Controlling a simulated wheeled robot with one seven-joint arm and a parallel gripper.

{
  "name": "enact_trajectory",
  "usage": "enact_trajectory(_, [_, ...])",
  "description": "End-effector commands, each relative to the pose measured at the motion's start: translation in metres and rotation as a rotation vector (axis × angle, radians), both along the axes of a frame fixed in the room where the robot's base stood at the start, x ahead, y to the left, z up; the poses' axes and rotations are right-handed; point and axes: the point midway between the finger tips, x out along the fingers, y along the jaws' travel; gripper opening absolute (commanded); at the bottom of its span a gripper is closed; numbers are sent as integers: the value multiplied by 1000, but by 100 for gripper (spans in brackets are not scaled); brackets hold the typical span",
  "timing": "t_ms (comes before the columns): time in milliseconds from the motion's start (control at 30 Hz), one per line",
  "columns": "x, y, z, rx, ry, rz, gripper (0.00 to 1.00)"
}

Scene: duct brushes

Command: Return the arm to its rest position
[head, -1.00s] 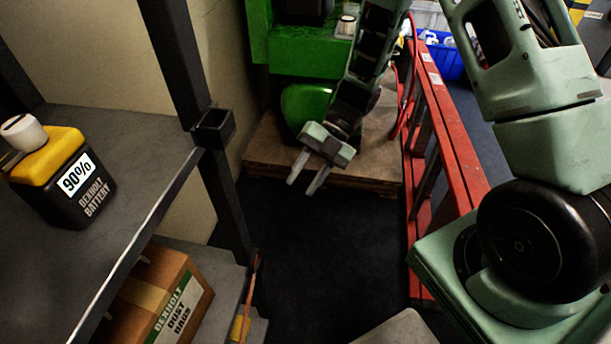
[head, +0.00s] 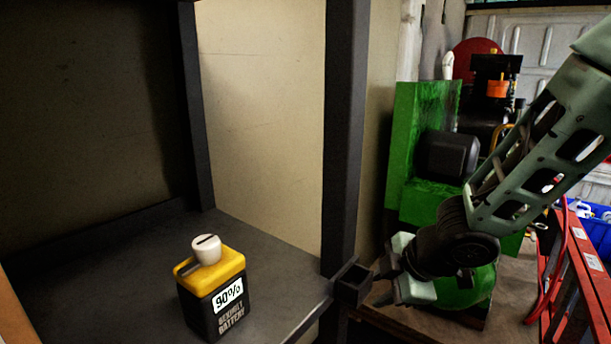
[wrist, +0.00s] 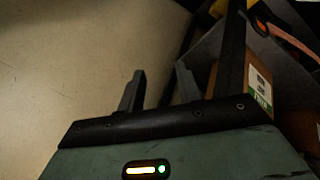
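My arm is folded in on the right of the head view, with my gripper (head: 380,286) low beside the shelf's front post. Its fingers point left and downward, close to the square black bracket on the post. In the wrist view my gripper (wrist: 160,70) shows two fingers standing apart with nothing between them, so it is open and empty. I cannot tell whether the gripper touches the bracket.
A black and yellow battery (head: 213,292) with a white cap stands on the grey shelf (head: 110,270). The dark post (head: 345,140) is near my gripper. A green machine (head: 408,140) and a red ladder (head: 578,270) stand beyond. A labelled cardboard box (wrist: 285,85) shows in the wrist view.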

Motion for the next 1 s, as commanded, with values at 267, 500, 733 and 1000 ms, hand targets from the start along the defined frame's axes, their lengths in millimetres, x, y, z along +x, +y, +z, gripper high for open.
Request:
enact_trajectory(267, [-103,-4,33,-44,254,-538,34])
enact_trajectory(500, [-197,-2,44,-71,493,-808,34])
enact_trajectory(733, [-241,0,80,-90,617,-913,34])
enact_trajectory(1000, [-240,0,142,-89,615,-911,34])
